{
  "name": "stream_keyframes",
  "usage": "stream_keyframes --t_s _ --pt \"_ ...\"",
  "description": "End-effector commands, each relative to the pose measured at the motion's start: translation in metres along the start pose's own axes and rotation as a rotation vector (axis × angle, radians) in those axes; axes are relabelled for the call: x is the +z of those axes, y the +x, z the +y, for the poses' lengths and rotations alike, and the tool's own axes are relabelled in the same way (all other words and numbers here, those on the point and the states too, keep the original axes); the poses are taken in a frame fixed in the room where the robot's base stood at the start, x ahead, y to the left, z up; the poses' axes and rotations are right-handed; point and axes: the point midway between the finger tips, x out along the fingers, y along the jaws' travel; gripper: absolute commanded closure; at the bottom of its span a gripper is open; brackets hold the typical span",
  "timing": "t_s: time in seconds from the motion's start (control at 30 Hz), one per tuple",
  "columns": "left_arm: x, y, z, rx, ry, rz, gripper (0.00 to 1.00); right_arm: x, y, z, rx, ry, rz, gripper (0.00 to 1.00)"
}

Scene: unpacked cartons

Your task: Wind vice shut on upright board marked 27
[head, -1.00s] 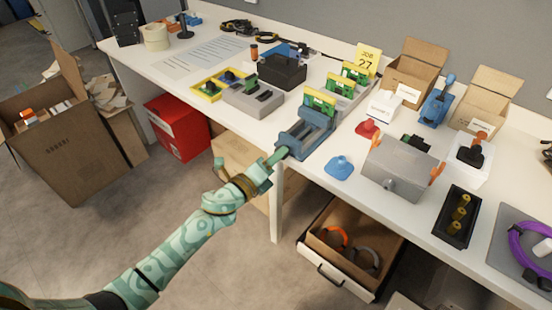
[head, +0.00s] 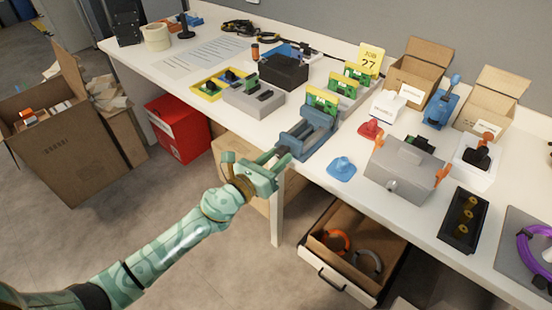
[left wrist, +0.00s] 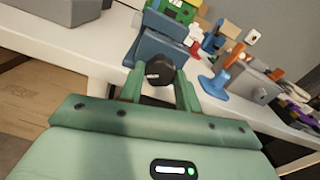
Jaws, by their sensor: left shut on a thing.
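The blue-grey vice (head: 313,137) sits at the front edge of the white table. A green and yellow board (head: 322,101) stands upright at its jaws; I cannot tell whether they touch it. A yellow sign (head: 371,60) behind reads JOB 27; no number is readable on the board. My left gripper (head: 277,156) is at the vice's front end. In the left wrist view its fingers are on either side of a dark round knob (left wrist: 158,70), shut on it. The vice's blue body (left wrist: 157,47) shows behind the knob. My right gripper is not in view.
More green boards stand in a grey rack (head: 345,90) behind the vice. A blue funnel-shaped piece (head: 341,168) and a grey box (head: 402,172) with orange handles are to the right. An open drawer (head: 335,283) juts out below. A grey block (head: 253,99) lies left.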

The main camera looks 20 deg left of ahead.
Motion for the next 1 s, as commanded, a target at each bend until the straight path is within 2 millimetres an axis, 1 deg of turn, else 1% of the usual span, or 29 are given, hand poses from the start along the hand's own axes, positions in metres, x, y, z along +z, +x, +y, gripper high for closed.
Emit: stream_keyframes --t_s 0.03,0.33,0.83,0.87,0.9,0.93,1.0 --pt "-0.0042 -0.0012 0.0000 -0.001 0.023 0.008 0.89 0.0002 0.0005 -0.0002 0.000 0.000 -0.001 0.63" --pt "-0.0047 -0.0014 -0.0001 -0.002 0.124 0.009 0.89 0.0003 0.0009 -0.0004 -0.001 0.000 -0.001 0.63" --pt "-0.0049 -0.0015 0.0001 -0.001 0.142 0.009 0.89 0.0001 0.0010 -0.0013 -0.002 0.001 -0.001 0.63" --pt "-0.0049 -0.0015 0.0001 -0.001 0.142 0.009 0.64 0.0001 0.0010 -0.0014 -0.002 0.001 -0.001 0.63" --pt "-0.0048 -0.0014 0.0001 -0.001 0.142 0.009 0.53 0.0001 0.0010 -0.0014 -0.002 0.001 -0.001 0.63" --pt "-0.0045 -0.0013 0.0001 -0.001 0.142 0.009 0.45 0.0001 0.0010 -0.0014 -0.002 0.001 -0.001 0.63" --pt "-0.0036 -0.0011 0.0001 -0.001 0.142 0.007 0.45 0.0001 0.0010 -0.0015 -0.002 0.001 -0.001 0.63"
